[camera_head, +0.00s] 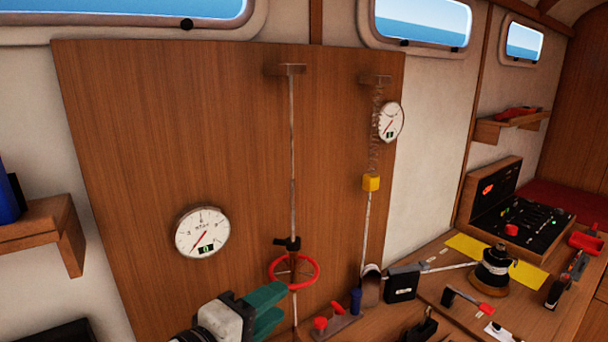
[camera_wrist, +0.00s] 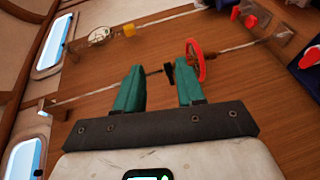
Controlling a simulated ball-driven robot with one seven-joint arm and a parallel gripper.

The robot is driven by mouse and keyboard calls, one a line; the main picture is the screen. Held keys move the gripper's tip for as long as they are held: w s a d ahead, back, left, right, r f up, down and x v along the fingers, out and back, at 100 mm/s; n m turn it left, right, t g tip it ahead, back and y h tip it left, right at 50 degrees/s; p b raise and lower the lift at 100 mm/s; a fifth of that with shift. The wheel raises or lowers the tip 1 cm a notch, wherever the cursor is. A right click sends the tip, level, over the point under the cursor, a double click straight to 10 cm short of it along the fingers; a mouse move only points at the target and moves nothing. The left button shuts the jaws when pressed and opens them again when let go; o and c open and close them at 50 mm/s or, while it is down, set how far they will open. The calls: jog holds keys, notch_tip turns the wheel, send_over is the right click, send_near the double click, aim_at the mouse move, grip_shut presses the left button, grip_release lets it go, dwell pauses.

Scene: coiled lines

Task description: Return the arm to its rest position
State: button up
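My gripper (camera_head: 280,302) is at the lower middle of the head view, just below and left of a red handwheel (camera_head: 317,272) on a vertical metal rod (camera_head: 292,150). In the wrist view its two teal fingers stand apart with nothing held between them, so my gripper (camera_wrist: 160,68) is open. The red wheel (camera_wrist: 191,47) shows just beyond the right fingertip; whether they touch is unclear. A small black clamp (camera_head: 291,243) sits on the rod above the wheel, and this clamp (camera_wrist: 168,73) appears beyond the gap between the fingers.
A wooden panel (camera_head: 130,130) stands behind the rod, with a round gauge (camera_head: 202,233) at left and another gauge (camera_head: 391,122) beside a spring line with a yellow block (camera_head: 371,183). A bench at right holds a winch (camera_head: 494,268) and black box (camera_head: 403,284). A shelf (camera_head: 40,222) juts out left.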

jog(key=s+d+f+m+g+y, duration=0.2)
jog(key=s+d+f+m+g, duration=0.1)
jog(key=d+f, duration=0.85)
jog(key=s+d+f+m+g+y, duration=0.2)
jog(key=s+d+f+g+y, duration=0.15)
jog(key=d+f, duration=0.85)
jog(key=s+d+f+m+g+y, duration=0.1)
jog(key=s+d+f+m+y, duration=0.2)
jog(key=s, duration=0.4)
jog(key=s+d+f+m+g+y, duration=0.1)
jog(key=s+d+f+m, duration=0.1)
jog(key=s+d, duration=0.4)
jog(key=s+f+g+b, duration=0.3)
jog(key=s+f+b, duration=0.7)
jog(key=f, duration=0.5)
jog(key=shift+s+m+g, duration=0.3)
jog(key=shift+s+g, duration=0.05)
jog(key=shift+f+h, duration=0.1)
jog(key=shift+h, duration=0.15)
